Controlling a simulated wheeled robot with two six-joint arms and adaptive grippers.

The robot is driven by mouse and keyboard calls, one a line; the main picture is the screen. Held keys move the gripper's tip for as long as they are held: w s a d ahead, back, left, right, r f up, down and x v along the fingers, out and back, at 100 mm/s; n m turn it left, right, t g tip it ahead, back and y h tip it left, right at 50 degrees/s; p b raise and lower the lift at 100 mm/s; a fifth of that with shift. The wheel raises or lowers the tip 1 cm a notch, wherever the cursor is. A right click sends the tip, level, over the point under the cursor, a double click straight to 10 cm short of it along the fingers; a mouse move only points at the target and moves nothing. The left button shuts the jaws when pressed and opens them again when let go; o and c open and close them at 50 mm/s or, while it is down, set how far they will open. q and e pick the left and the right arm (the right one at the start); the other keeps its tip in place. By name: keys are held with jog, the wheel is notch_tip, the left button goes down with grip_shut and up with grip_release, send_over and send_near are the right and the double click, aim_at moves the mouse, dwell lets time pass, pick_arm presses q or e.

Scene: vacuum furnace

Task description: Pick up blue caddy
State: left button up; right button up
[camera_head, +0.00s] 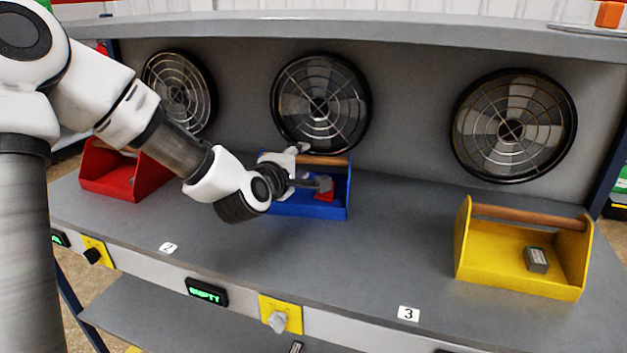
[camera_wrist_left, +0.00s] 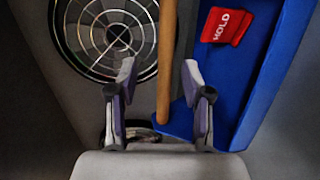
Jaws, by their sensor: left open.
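The blue caddy (camera_head: 338,205) stands on the grey shelf below the middle fan. It has a wooden handle bar (camera_head: 322,160) and holds a red block (camera_head: 324,195). My left gripper (camera_head: 306,167) is at the caddy's handle, partly covering the caddy. In the left wrist view the open fingers (camera_wrist_left: 160,84) stand on either side of the handle (camera_wrist_left: 167,60), with gaps to both. My right gripper is not in view.
A red caddy (camera_head: 120,180) stands at the left, behind my left arm. A yellow caddy (camera_head: 510,275) with a grey block (camera_head: 536,260) stands at the right. Three round fans line the back wall. The shelf (camera_head: 400,230) between the blue and yellow caddies is clear.

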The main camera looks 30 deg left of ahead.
aim_at(304, 160)
pick_arm(q)
jog(key=x, duration=0.3)
jog(key=f+x, duration=0.1)
jog(key=x, duration=0.1)
jog(key=shift+w+a+p, duration=0.1)
jog(key=shift+a+p, duration=0.2)
jog(key=shift+a, duration=0.15)
jog(key=shift+d+r, duration=0.1)
jog(key=shift+s, duration=0.2)
jog(key=shift+c, duration=1.1)
grip_shut()
jog(key=shift+w+r, duration=0.1)
jog(key=shift+r, duration=0.05)
